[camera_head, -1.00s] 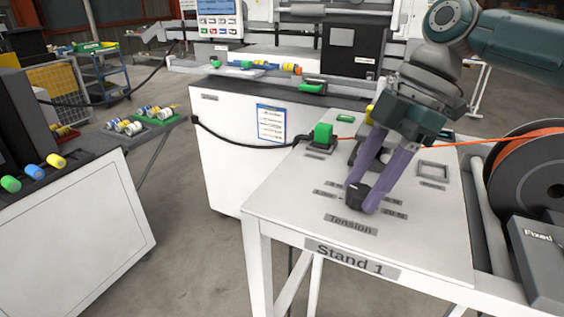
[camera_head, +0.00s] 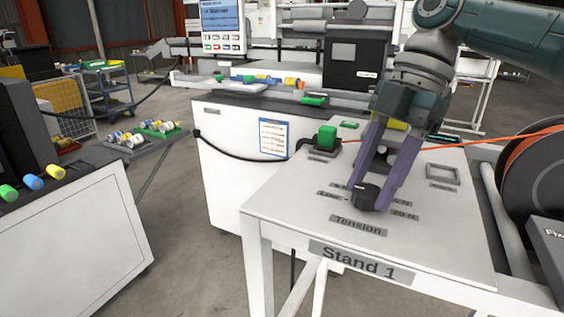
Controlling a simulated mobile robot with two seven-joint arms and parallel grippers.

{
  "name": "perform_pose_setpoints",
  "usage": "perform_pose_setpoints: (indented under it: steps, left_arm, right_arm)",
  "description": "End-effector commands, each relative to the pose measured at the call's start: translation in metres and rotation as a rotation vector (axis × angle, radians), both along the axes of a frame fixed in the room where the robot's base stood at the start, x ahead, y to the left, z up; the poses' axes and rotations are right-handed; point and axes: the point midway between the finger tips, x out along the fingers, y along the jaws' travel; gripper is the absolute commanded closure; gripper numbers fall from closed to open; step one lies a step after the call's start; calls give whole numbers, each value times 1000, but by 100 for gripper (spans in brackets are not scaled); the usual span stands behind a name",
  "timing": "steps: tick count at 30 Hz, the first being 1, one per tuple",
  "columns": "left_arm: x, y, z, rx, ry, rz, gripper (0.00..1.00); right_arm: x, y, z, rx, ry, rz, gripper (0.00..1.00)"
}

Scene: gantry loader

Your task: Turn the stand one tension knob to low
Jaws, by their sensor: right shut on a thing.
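The black tension knob (camera_head: 365,195) stands on the white top of stand one, just behind the "Tension" label (camera_head: 358,225). Small grey setting labels lie around it; one at its left (camera_head: 329,195) seems to read "Low". My right gripper (camera_head: 367,197) comes down from the upper right with its two purple fingers on either side of the knob, shut on it. The fingers hide part of the knob, and I cannot read where it points. My left gripper is not in view.
An orange filament runs right to a large reel (camera_head: 535,180). A white machine cabinet (camera_head: 235,160) stands behind. The stand's front left is clear.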

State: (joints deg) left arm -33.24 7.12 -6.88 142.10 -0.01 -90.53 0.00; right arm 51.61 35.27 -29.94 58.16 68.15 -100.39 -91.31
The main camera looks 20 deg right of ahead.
Motion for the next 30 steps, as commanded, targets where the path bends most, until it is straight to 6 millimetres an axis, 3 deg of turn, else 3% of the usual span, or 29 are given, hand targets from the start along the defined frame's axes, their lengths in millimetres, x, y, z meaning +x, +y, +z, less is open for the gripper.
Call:
perform_pose_setpoints:
  steps: [1, 2, 9, 20, 30]
  left_arm:
    - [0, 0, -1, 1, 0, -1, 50]
    - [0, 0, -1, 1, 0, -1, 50]
    - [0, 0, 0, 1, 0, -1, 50]
    - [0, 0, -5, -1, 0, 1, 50]
    - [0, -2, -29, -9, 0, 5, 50]
  right_arm:
    - [0, -2, -2, -7, 1, -1, 100]
    - [0, -1, -2, -7, 1, -1, 49]
    - [0, -1, -1, -4, 0, -1, 22]
    - [2, -4, 6, -2, -4, -2, 21]
    - [5, -29, 65, -1, -6, -4, 21]
